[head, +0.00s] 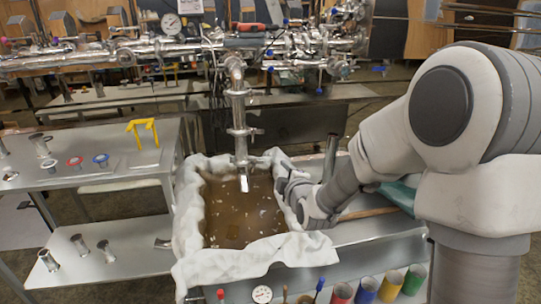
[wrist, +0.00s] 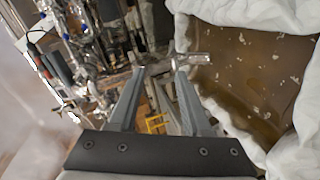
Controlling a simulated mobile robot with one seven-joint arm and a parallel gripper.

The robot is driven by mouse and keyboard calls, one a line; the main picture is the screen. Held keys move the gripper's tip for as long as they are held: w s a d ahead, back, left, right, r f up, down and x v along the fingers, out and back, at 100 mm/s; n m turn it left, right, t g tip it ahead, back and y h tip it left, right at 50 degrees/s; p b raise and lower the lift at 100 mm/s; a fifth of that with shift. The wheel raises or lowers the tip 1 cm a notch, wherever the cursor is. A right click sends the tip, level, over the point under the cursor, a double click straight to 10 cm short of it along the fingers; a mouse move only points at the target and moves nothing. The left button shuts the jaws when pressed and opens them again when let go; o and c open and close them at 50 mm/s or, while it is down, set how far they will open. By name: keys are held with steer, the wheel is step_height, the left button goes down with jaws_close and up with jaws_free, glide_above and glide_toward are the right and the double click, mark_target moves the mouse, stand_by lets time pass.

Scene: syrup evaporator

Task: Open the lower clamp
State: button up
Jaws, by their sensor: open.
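A metal pipe (head: 239,115) hangs down from the pipework over the tub, with clamps along it. The lower clamp (head: 243,160) is the lowest of these, just above the pipe's bright open end (head: 244,184). My gripper (head: 282,178) is at the tub's right side, close to the lower clamp and to its right. In the wrist view my gripper (wrist: 160,72) has its two fingers apart, with nothing held between them. The pipe end (wrist: 194,59) shows just beyond the right fingertip. Whether the fingers touch the clamp, and the clamp's latch state, I cannot tell.
A cloth-lined tub (head: 237,262) of brown liquid lies below the pipe; its white cloth also shows in the wrist view (wrist: 255,15). A side table (head: 100,180) with small fittings and a yellow bracket (head: 143,132) stands left. Coloured cups (head: 389,286) stand at the front right.

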step_height(320, 180, down, 9)
steer(key=w+a+n+t+b, duration=0.2)
steer(key=a+n+b, duration=0.1)
steer(key=t+b, duration=0.1)
steer(key=b, duration=0.3)
glide_toward(262, 162)
steer(key=shift+y, duration=0.3)
steer(key=x, duration=0.8)
steer(key=shift+w+f, duration=0.25)
steer(key=shift+w, duration=0.15)
jaws_close()
stand_by(0.4)
